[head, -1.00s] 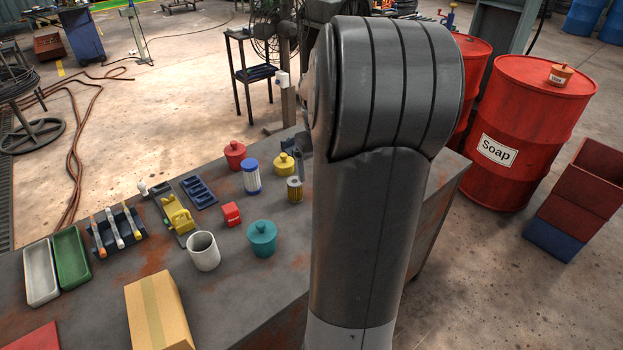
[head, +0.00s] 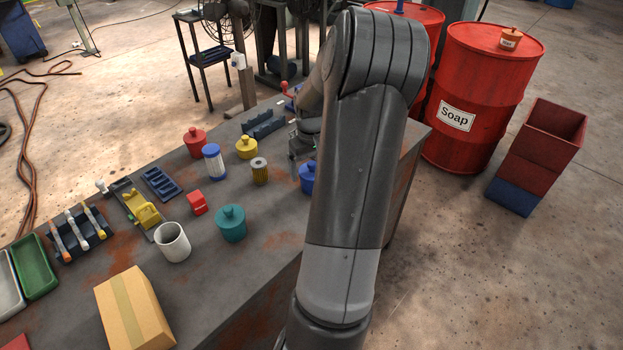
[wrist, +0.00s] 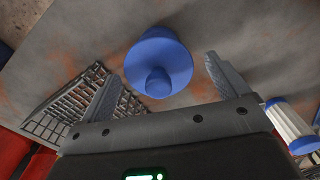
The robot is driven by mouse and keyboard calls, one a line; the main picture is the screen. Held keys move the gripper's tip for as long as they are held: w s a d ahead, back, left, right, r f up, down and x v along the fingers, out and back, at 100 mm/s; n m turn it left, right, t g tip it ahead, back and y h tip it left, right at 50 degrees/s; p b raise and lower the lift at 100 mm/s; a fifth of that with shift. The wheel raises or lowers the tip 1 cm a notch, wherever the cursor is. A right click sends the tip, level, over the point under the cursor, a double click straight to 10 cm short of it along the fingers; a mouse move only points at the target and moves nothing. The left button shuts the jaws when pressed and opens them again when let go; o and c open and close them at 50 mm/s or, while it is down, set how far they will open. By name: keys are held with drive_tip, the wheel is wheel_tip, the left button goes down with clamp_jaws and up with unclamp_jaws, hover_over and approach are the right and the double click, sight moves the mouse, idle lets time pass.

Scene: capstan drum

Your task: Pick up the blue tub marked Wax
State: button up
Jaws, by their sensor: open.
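A blue tub (head: 307,178) with a knobbed lid stands on the bench near its right edge, partly hidden by my arm. In the wrist view the blue tub (wrist: 160,50) shows from above, lid and knob toward the camera. No Wax label is readable on it. My gripper (wrist: 160,75) is open and empty, with a finger to each side of the tub in the picture. The tub appears just beyond the fingertips; I cannot tell the exact gap. In the head view my gripper is mostly hidden behind the arm.
A yellow tub (head: 247,147), a brass-coloured cylinder (head: 259,171) and a teal tub (head: 231,224) stand left of the blue tub. A blue-and-white cylinder (wrist: 290,126) shows at right in the wrist view. Red drums (head: 483,100) stand beyond the bench.

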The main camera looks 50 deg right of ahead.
sight(311, 174)
wheel_tip(311, 174, down, 3)
drive_tip(key=shift+s+f, duration=0.1)
drive_tip(key=shift+f, duration=0.05)
drive_tip(key=c, duration=1.2)
drive_tip(key=shift+c, duration=0.3)
drive_tip(key=shift+r, duration=0.2)
